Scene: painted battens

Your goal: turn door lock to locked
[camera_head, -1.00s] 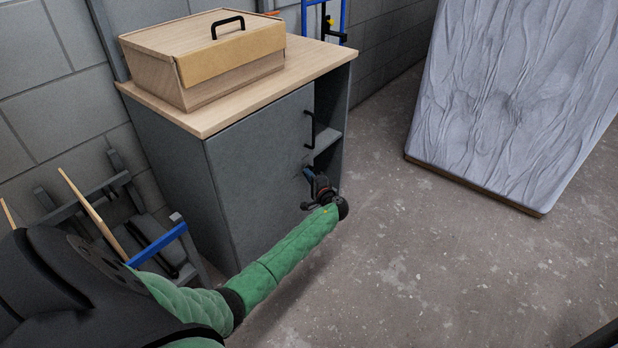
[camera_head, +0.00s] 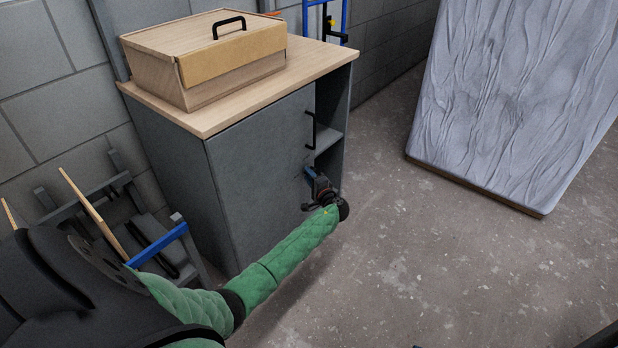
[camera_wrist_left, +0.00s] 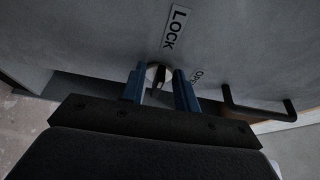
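The grey cabinet door (camera_head: 262,180) shows in the head view, with a black bar handle (camera_head: 311,130) near its right edge. In the left wrist view the door carries a LOCK label (camera_wrist_left: 175,28), a partly hidden second label (camera_wrist_left: 197,77), and a round lock with a dark turn knob (camera_wrist_left: 158,77). My left gripper (camera_wrist_left: 160,88) has its two blue fingers apart, one on each side of the knob. I cannot tell whether they touch it. In the head view my left gripper (camera_head: 309,175) is at the door below the handle. My right gripper is not in view.
A wooden box (camera_head: 205,62) with a black handle stands on the cabinet's wooden top (camera_head: 310,66). Open shelves (camera_head: 330,145) lie right of the door. A wrapped panel (camera_head: 515,100) stands at the right. The floor (camera_head: 430,260) in front is clear.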

